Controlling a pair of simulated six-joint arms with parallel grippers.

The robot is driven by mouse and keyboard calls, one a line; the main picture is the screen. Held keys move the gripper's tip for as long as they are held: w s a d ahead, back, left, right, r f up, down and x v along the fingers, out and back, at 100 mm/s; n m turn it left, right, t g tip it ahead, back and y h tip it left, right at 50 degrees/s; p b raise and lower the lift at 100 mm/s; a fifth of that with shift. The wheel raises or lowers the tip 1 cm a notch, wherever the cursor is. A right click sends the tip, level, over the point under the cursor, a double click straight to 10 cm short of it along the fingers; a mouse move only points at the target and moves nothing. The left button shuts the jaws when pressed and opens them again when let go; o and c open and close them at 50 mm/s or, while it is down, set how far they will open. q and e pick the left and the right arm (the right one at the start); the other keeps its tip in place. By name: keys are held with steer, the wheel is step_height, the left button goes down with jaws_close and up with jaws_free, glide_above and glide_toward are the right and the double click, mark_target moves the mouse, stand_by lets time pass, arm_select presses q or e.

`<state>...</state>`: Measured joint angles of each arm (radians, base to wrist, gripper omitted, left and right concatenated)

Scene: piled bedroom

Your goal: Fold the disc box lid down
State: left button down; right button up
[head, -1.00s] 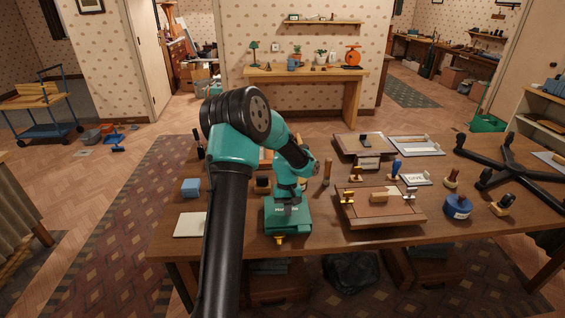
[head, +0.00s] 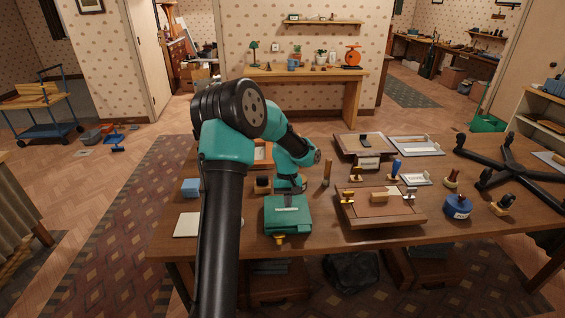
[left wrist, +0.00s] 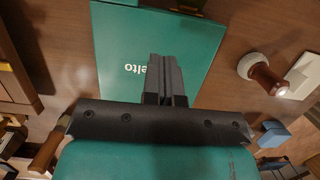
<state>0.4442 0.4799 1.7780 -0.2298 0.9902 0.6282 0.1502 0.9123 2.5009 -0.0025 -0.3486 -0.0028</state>
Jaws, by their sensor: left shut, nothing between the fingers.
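The disc box (head: 289,222) is a green box with pale lettering and a brass-coloured clasp at its front, near the front edge of the table. Its lid looks down and flat over it. The lid also fills the upper middle of the left wrist view (left wrist: 115,60), with its lettering upside down. My left gripper (head: 291,187) is at the far side of the box, above it. Its dark fingers (left wrist: 165,70) are together with nothing between them. I cannot tell whether they touch the lid. My right gripper is not in view.
A brown case (head: 380,212) with brass clasps stands right of the box, with stamps around it. A blue block (head: 190,187) and a pale square (head: 189,225) lie to the left. A black spoked base (head: 510,165) covers the right end of the table (head: 330,240).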

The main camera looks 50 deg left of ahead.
arm_select(q)
step_height(320, 180, up, 3)
steer(key=shift+r, duration=0.15)
stand_by(0.5)
